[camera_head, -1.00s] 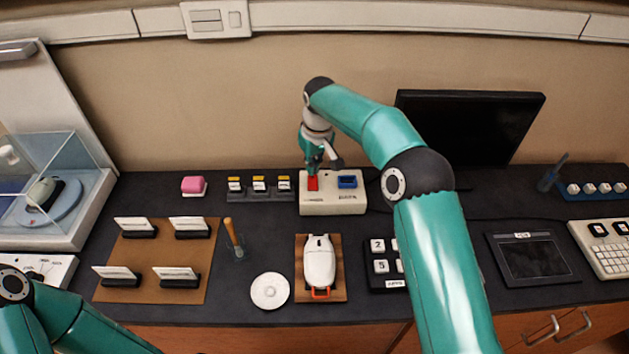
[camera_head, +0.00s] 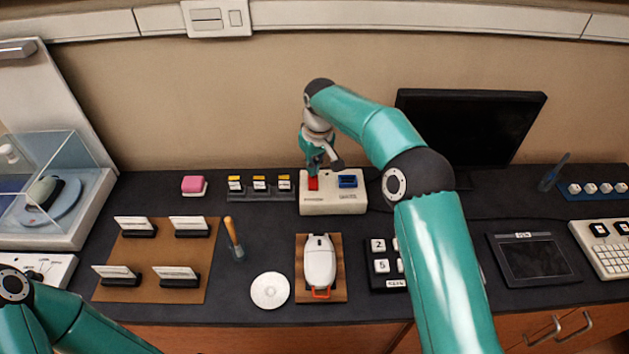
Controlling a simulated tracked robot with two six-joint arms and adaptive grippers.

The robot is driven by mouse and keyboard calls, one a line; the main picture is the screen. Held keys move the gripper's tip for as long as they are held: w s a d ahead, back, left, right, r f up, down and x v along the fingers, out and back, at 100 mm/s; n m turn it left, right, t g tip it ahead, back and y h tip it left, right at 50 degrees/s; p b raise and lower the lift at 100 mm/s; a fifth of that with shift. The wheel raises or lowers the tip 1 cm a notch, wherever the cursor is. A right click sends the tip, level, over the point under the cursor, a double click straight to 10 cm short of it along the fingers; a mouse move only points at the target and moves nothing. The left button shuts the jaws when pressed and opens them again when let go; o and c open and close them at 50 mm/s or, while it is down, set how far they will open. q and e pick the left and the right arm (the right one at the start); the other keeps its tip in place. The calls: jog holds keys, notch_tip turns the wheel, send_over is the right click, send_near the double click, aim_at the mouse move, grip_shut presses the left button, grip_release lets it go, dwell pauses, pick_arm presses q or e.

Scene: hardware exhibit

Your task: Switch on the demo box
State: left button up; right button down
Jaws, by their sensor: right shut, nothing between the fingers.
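The demo box looks to be the white box (camera_head: 332,206) at the back middle of the dark bench. It has a red switch (camera_head: 313,184) on its left and a blue part (camera_head: 347,181) on its right. My right gripper (camera_head: 317,172) is shut and empty. It points down at the red switch, its tips at or just above it; I cannot tell whether they touch. The fingers hide the back of the switch. My left arm shows at the lower left, but its gripper is out of view.
A row of yellow-topped switches (camera_head: 260,189) stands left of the box. A white device on a wooden board (camera_head: 338,282) and a white disc (camera_head: 270,290) lie in front. A monitor (camera_head: 468,125) stands behind my right arm. Card holders (camera_head: 136,227) stand on a brown mat at left.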

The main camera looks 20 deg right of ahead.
aim_at(314, 177)
jog(key=shift+f+b, duration=0.5)
jog(key=shift+f, duration=0.45)
jog(key=shift+s, duration=0.1)
notch_tip(314, 177, up, 7)
jog(key=p, duration=0.6)
jog(key=shift+r+p, duration=0.1)
jog(key=shift+p, duration=0.3)
dwell(0.5)
